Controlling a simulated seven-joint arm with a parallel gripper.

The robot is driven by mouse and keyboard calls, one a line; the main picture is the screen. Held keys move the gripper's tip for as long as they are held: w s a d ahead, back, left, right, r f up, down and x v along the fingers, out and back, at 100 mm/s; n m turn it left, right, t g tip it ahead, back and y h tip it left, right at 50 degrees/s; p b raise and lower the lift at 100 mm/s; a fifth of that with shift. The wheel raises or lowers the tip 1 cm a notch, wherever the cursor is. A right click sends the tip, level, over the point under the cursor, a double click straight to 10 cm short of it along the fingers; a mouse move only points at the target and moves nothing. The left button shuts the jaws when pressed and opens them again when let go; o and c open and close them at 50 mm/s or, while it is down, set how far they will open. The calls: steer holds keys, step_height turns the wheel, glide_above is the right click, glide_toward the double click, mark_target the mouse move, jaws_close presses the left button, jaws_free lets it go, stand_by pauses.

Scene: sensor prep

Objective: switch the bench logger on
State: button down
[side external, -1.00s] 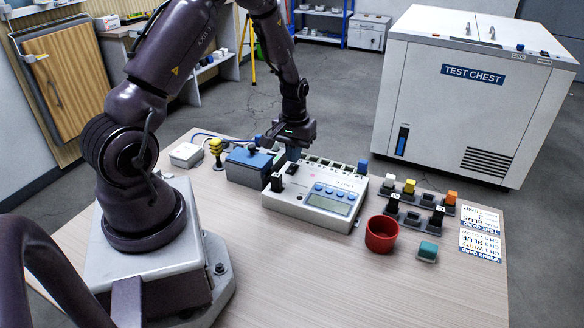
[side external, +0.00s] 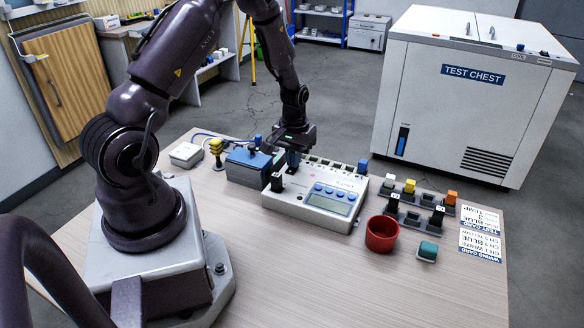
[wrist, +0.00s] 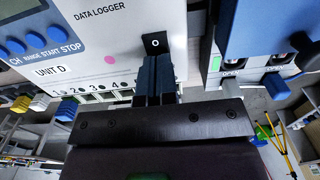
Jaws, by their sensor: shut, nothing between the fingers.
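The bench logger (side external: 283,203) is a pale box with a grey display and blue buttons, lying on the table. In the wrist view its face (wrist: 105,45) reads DATA LOGGER and UNIT D. A black switch (wrist: 154,42) marked O stands on that face. My gripper (side external: 293,160) is shut and empty, over the far left part of the logger. In the wrist view its dark fingertips (wrist: 155,58) are right at the edge of the switch. I cannot tell whether they touch it. The switch's lower part is hidden behind the fingers.
A blue box (side external: 240,168) stands close left of the logger; it also fills the right of the wrist view (wrist: 255,25). The front table is clear.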

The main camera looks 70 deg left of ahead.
steer(key=shift+f, duration=0.15)
steer(key=shift+r, duration=3.5)
steer(key=shift+s, duration=0.1)
steer(key=s+d+r+m+t, duration=0.2)
steer(key=s+d+r+m, duration=0.2)
steer(key=d+r, duration=0.6)
steer(key=s+d+r+m+t, duration=0.3)
steer(key=s+d+r+m, duration=0.2)
steer(key=s+d+r, duration=0.3)
steer(key=d+r, duration=0.3)
steer(key=r, duration=0.2)
steer(key=shift+s+d+t, duration=0.3)
steer(key=shift+s, duration=0.05)
